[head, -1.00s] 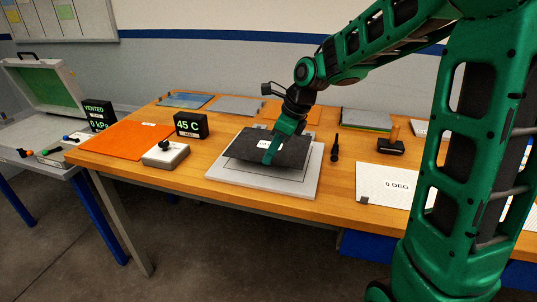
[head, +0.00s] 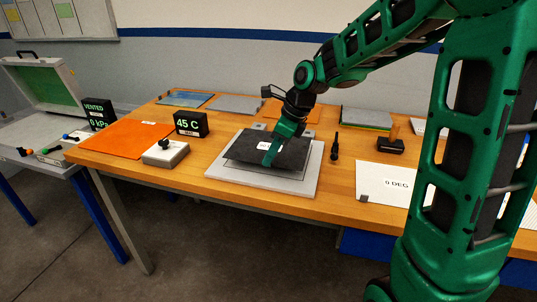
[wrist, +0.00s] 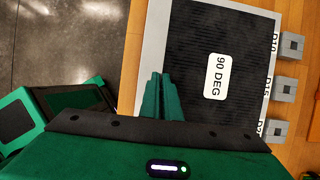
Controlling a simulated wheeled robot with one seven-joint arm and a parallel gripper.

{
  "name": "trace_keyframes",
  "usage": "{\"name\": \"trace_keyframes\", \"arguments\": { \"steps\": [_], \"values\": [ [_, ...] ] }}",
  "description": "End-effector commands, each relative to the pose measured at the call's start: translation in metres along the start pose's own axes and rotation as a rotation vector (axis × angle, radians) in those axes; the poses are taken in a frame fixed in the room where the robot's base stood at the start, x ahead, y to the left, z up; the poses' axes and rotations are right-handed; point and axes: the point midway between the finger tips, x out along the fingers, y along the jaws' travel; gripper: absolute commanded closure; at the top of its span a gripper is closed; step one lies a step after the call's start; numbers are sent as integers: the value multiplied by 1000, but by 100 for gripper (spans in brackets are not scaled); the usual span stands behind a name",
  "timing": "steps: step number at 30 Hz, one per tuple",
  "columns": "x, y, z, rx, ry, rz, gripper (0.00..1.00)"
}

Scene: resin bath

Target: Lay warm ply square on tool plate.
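The ply square (head: 245,147) is a dark, ribbed sheet with a white label that reads 90 DEG in the wrist view (wrist: 190,50). It lies over the light grey tool plate (head: 222,173), low and close to its surface. A thin outline on the plate shows in front of the ply, so the two do not fully line up. I cannot tell whether the ply touches the plate everywhere. My gripper (head: 267,160) has its fingers close together at the ply's edge, and they also show in the wrist view (wrist: 160,80). The ply's grip edge is hidden by the fingers.
Small grey blocks (wrist: 289,47) stand along one plate edge. A 45 C display (head: 191,124) and a knob box (head: 166,152) stand left, beside an orange sheet (head: 120,138). A black upright tool (head: 335,150), a roller (head: 391,144) and a 0 DEG sheet (head: 380,180) lie right.

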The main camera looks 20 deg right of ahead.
Motion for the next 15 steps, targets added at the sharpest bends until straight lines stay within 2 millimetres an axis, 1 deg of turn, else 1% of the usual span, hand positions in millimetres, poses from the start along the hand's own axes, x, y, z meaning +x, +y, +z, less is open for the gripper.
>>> {"name": "trace_keyframes", "arguments": {
  "steps": [15],
  "values": [
    [15, 0, -6, -1, 0, 1, 100]
  ]
}}
